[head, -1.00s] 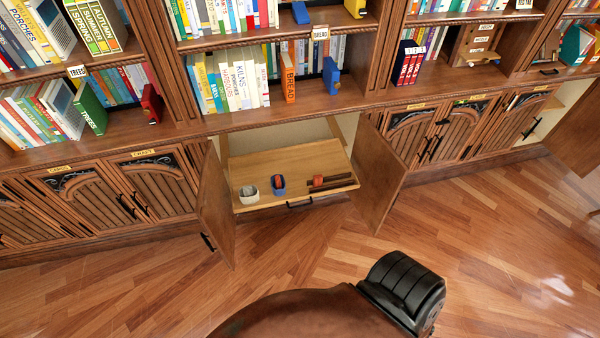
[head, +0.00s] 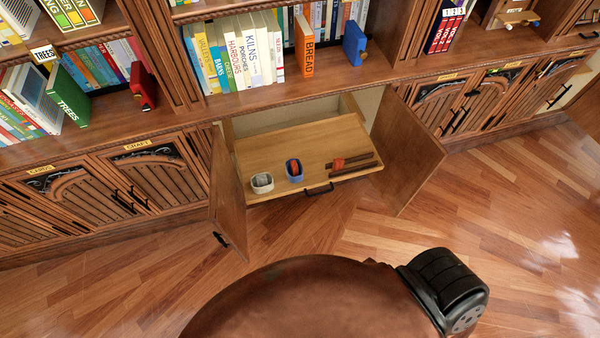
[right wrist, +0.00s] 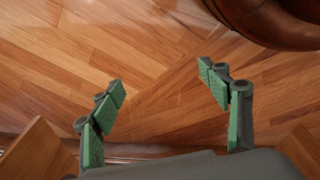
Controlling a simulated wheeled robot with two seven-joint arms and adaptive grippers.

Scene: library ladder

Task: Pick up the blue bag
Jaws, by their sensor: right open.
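A small blue bag-like holder (head: 294,172) with something red in it stands on a pull-out wooden shelf (head: 325,140) in the open middle cabinet; it is too small to be sure it is a bag. A whitish holder (head: 262,183) stands to its left. Dark strips with an orange-red band (head: 350,163) lie to its right. My right gripper (right wrist: 162,82) shows only in the right wrist view, open and empty above the wood floor. The blue holder is not in that view. My left gripper is not in view.
Open doors flank the shelf on the left (head: 228,200) and right (head: 408,150). A brown leather seat-like thing (head: 290,300) fills the bottom middle. It seems to show top right in the wrist view (right wrist: 275,20). The floor between (head: 320,225) is clear.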

